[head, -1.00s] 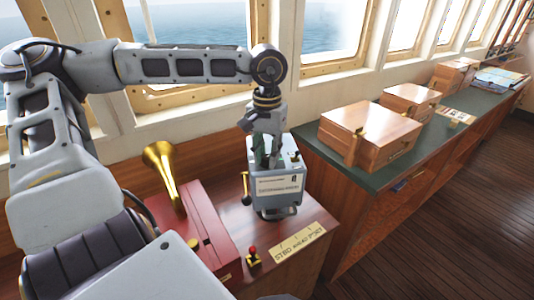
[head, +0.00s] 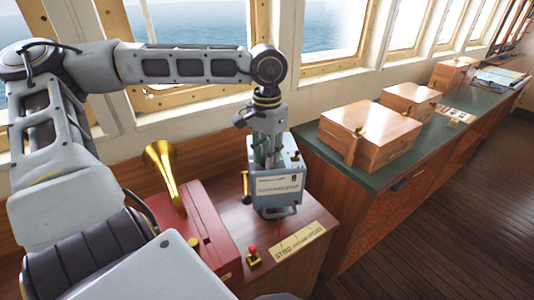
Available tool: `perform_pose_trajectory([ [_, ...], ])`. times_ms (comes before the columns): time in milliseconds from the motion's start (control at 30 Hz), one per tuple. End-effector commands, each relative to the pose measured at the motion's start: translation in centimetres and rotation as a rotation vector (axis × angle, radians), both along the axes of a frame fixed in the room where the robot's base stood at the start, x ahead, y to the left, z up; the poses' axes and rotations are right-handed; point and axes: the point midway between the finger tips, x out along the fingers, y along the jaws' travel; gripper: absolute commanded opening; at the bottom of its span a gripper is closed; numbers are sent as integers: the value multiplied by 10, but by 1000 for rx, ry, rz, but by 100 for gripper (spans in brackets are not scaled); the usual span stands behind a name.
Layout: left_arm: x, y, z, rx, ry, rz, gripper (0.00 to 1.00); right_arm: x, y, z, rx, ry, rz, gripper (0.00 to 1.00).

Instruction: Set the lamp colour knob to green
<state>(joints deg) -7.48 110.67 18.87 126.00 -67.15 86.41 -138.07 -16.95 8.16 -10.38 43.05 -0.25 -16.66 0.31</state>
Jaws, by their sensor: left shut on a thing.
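The grey box-shaped lamp (head: 277,188) stands upright on the wooden console, with a lettered white label on its front that is too small to read surely. My left gripper (head: 266,160) points straight down at the lamp's top and is shut on what appears to be the lamp colour knob. The fingers hide the knob, so its colour setting cannot be read. My right gripper is not in view.
A red box with a brass horn (head: 163,175) stands left of the lamp. A small red-topped lever (head: 253,256) and a lettered plate (head: 298,243) are in front. Wooden boxes (head: 370,136) stand on the green counter at right.

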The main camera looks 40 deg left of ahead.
Motion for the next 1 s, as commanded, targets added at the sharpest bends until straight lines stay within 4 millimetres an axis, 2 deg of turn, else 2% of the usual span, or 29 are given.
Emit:
perform_pose_trajectory([
  [33, 0, 0, 0, 0, -1, -1, 1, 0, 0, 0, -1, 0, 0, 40],
  [67, 0, 0, 0, 0, -1, 0, 27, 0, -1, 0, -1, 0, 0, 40],
  [233, 0, 0, 0, 0, -1, 0, 48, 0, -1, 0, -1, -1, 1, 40],
  [667, 0, 0, 3, 1, -1, 1, 48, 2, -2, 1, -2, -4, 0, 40],
  [867, 1, 0, 17, 1, -3, 1, 48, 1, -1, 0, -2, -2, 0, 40],
  [1000, 1, 0, 34, 1, -2, 0, 48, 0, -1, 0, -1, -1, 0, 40],
])
